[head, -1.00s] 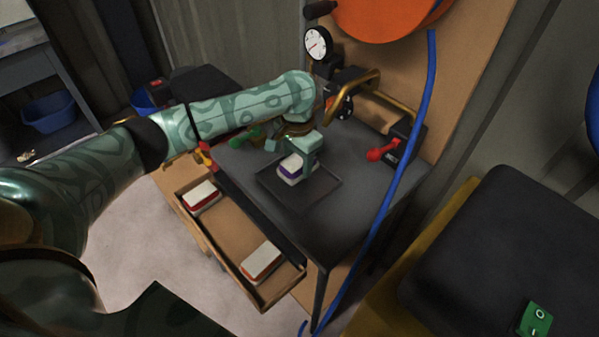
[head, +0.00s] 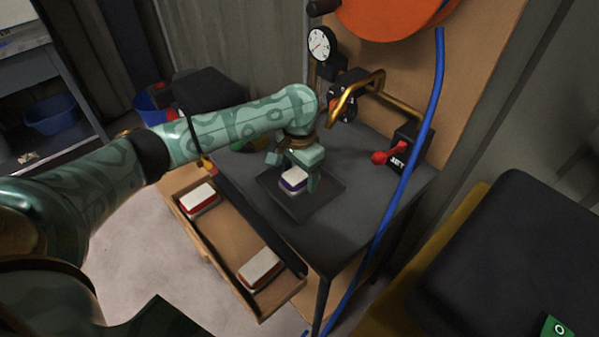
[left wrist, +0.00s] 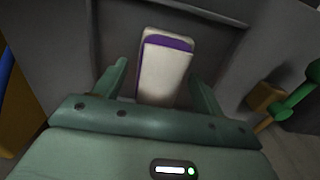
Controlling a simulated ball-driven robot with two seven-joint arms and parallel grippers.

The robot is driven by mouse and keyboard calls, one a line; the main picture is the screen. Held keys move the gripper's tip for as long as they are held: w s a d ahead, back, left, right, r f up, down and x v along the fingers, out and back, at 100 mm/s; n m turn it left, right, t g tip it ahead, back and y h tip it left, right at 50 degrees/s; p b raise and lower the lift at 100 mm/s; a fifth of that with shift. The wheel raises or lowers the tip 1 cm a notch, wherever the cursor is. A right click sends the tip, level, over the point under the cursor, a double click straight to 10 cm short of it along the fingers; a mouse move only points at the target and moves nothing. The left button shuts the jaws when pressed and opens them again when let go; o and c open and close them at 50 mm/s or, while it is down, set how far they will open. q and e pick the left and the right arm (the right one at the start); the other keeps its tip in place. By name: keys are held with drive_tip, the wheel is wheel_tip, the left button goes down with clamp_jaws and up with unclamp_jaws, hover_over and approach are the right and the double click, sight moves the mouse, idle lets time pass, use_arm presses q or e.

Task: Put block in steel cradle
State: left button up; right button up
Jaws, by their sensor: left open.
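The block (head: 293,182) is white with a purple band and sits at a dark shallow square tray (head: 312,208) on the bench, which may be the steel cradle. My left gripper (head: 293,170) is open over the block, one finger on each side. In the left wrist view the block (left wrist: 165,75) shows between the open fingers of the left gripper (left wrist: 160,80), with gaps at its sides. The tray (left wrist: 215,38) lies behind it. Whether the block rests fully on the tray floor is hard to tell. My right gripper is not in view.
An open drawer (head: 228,243) below the bench holds two white-and-red blocks (head: 199,198). The bench front right is clear.

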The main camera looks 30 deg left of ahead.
sight(300, 173)
use_arm(q)
wheel_tip(300, 173, up, 12)
drive_tip(key=p, duration=0.7)
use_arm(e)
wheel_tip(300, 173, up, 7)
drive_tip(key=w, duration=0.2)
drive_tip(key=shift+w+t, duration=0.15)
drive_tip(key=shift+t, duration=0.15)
use_arm(q)
drive_tip(key=shift+f, duration=0.1)
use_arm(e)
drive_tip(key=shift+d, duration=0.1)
